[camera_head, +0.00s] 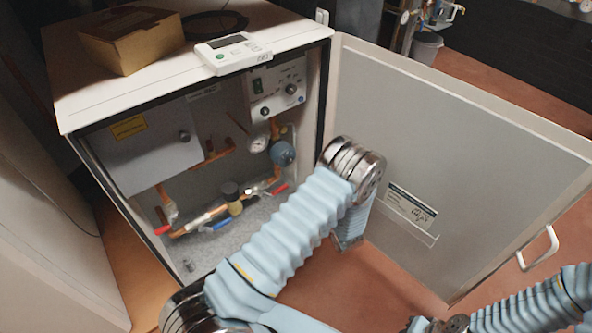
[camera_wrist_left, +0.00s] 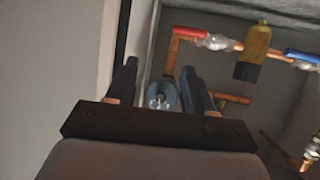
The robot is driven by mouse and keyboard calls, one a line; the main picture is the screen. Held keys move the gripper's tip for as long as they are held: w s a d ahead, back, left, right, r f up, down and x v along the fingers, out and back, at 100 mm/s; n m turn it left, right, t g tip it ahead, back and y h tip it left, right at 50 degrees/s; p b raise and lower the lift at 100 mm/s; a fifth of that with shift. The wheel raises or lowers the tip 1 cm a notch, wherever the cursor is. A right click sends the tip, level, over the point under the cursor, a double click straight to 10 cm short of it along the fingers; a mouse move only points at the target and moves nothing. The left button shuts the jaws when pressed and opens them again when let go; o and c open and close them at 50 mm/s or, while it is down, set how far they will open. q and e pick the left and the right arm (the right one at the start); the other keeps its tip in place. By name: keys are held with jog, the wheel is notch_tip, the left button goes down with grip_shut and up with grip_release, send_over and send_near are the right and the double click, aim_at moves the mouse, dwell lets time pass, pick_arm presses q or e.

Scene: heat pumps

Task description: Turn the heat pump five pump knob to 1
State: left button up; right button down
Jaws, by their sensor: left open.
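The open cabinet (camera_head: 62,98) holds a blue round pump (camera_head: 283,153) at its inner right, below the control panel (camera_head: 277,90). In the left wrist view a grey-blue round part (camera_wrist_left: 162,94), which looks like the pump with its knob, shows between the fingers. The knob's setting is too small to read. My left gripper (camera_wrist_left: 157,72) is open and empty, with one finger on each side of that part; I cannot tell whether they touch it. My right gripper is out of view.
Copper pipes with a red handle (camera_head: 163,229) and a blue handle (camera_head: 216,225) run low in the cabinet. The open door (camera_head: 450,150) stands to the right. A box (camera_head: 130,40) and a white controller (camera_head: 232,53) lie on top.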

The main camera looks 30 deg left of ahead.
aim_at(291, 162)
pick_arm(q)
notch_tip(291, 162, up, 6)
jog(key=w+r+n+g+y+b, duration=0.1)
jog(key=w+n+y, duration=0.1)
jog(key=n+y, duration=0.35)
jog(key=shift+y, duration=0.45)
jog(key=x, duration=1.2)
jog(key=shift+s+a+f, duration=0.1)
jog(key=shift+a+f, duration=0.15)
jog(key=shift+a, duration=0.05)
jog(key=shift+c, duration=0.2)
grip_shut()
